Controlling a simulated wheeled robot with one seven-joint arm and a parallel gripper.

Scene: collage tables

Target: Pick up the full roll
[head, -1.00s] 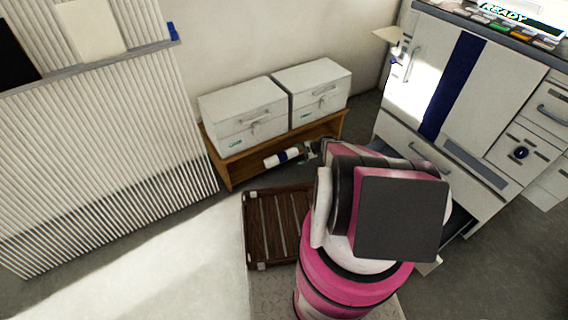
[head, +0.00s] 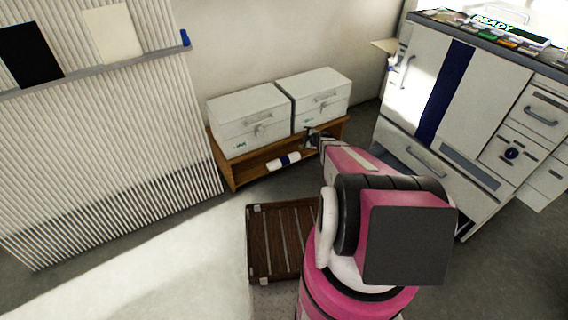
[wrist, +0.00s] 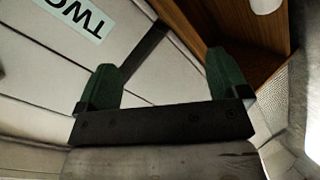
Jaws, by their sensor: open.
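A white roll with a dark blue band (head: 284,162) lies at the open front of the low wooden shelf, below the white boxes. I cannot tell from here whether it is full. My gripper (head: 314,138) is just right of the roll and a little higher, in front of the right box. In the wrist view my gripper (wrist: 165,72) has its two green fingers wide apart with nothing between them. A pale rounded end (wrist: 265,4), perhaps the roll, shows at the top edge there, beyond the right finger.
The wooden shelf (head: 227,172) carries a left white box (head: 240,118) and a right white box (head: 318,98). A dark slatted crate (head: 275,245) sits on the floor in front. A white cabinet (head: 480,110) stands right, a ribbed panel (head: 110,150) left.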

